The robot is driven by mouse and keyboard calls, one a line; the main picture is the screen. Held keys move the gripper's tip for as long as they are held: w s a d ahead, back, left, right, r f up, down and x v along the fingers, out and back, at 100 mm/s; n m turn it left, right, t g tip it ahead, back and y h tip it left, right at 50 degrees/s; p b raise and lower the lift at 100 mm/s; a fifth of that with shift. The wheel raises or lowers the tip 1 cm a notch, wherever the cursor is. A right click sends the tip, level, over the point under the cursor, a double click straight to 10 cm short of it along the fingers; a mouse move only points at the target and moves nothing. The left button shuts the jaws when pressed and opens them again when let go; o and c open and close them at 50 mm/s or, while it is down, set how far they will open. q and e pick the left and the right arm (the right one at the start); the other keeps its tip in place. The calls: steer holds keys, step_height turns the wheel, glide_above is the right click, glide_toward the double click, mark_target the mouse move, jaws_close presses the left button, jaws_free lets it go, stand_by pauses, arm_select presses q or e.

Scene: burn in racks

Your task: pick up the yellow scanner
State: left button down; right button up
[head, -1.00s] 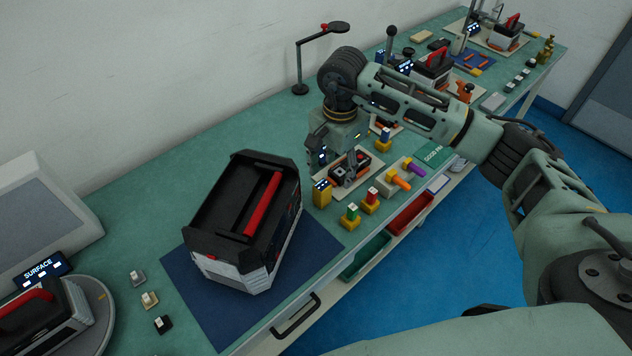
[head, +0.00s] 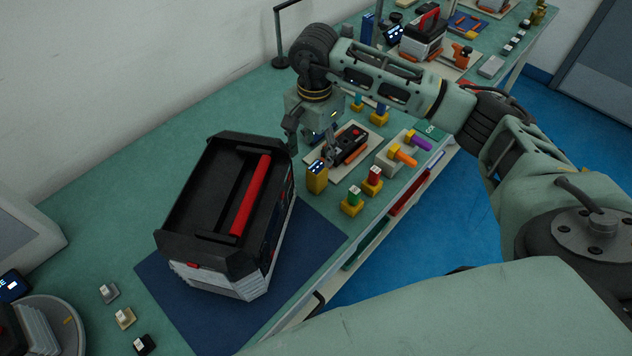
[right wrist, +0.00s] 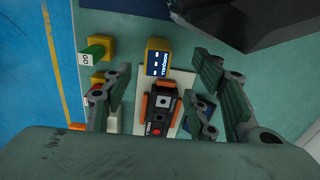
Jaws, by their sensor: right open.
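The yellow scanner (head: 317,178) is a small upright yellow block with a lit blue screen. It stands on the green bench, just right of the big black case. In the right wrist view the yellow scanner (right wrist: 157,57) is ahead of the fingers, near the middle. My right gripper (head: 310,153) is open and empty, pointing down just behind the scanner. In the wrist view its fingers (right wrist: 160,78) straddle a black and orange device (right wrist: 158,108) on a white mat; I cannot tell the height. My left gripper is not in view.
The black case with a red handle (head: 251,195) stands on a dark blue mat (head: 175,305) close to the left. Green and red plugs in yellow bases (head: 353,201) stand in front of the scanner. A grey holder with orange and purple handles (head: 395,158) is to the right.

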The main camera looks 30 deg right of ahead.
mark_target(317, 166)
steer(key=shift+f, duration=1.2)
steer(key=f+p, duration=0.1)
steer(key=f, duration=0.2)
steer(key=f+p, duration=0.1)
steer(key=f, duration=0.2)
steer(key=shift+s+d+p, duration=0.15)
steer(key=shift+d+p, duration=0.05)
steer(key=shift+p, duration=0.2)
steer(key=shift+f, duration=0.25)
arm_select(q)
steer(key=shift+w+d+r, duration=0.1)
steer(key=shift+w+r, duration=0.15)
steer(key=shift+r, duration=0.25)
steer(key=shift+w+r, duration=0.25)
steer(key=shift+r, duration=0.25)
arm_select(e)
jaws_close()
steer(key=shift+r, duration=0.1)
